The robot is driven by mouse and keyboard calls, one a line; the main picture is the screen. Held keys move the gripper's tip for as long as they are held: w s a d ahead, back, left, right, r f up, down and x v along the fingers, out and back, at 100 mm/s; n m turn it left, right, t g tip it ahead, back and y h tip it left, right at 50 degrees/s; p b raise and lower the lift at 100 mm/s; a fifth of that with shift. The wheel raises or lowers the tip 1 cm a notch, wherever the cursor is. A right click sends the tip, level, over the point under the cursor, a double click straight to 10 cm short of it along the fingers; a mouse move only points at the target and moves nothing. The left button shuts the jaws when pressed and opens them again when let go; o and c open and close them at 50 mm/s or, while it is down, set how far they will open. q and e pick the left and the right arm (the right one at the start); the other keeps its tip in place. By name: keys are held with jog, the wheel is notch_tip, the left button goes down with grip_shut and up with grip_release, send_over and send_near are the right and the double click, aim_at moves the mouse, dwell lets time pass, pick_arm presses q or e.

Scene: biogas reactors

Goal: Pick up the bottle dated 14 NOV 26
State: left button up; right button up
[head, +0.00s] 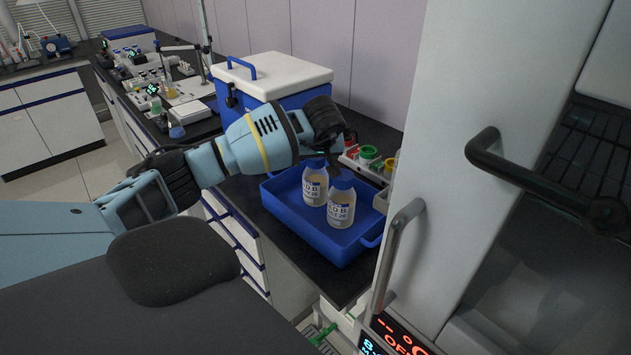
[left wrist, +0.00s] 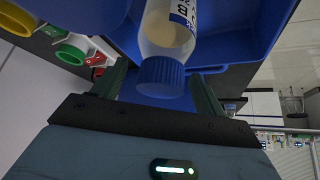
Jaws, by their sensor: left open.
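Two clear bottles with blue caps and white-and-blue labels stand upright in a blue tray (head: 287,214): the left bottle (head: 314,187) and the right bottle (head: 341,207). Their label dates are too small to read surely, so I cannot tell which is dated 14 NOV 26. My left gripper (head: 335,160) points down over the tray, close to the caps. In the left wrist view, the open left gripper (left wrist: 160,90) has a finger on each side of one bottle's blue cap (left wrist: 161,76), not closed on it. I cannot tell which bottle this is. My right gripper is out of view.
A blue-and-white cool box (head: 275,75) stands behind the tray. A rack with red and green caps (head: 369,153) is close beside the tray. A tall grey cabinet with a handle (head: 393,250) bounds the right side. Lab gear fills the bench at the back left.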

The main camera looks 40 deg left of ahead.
pick_arm(q)
jog(key=shift+w+a+f, duration=0.15)
jog(key=shift+a+f, duration=0.1)
jog(key=shift+f, duration=0.35)
grip_shut()
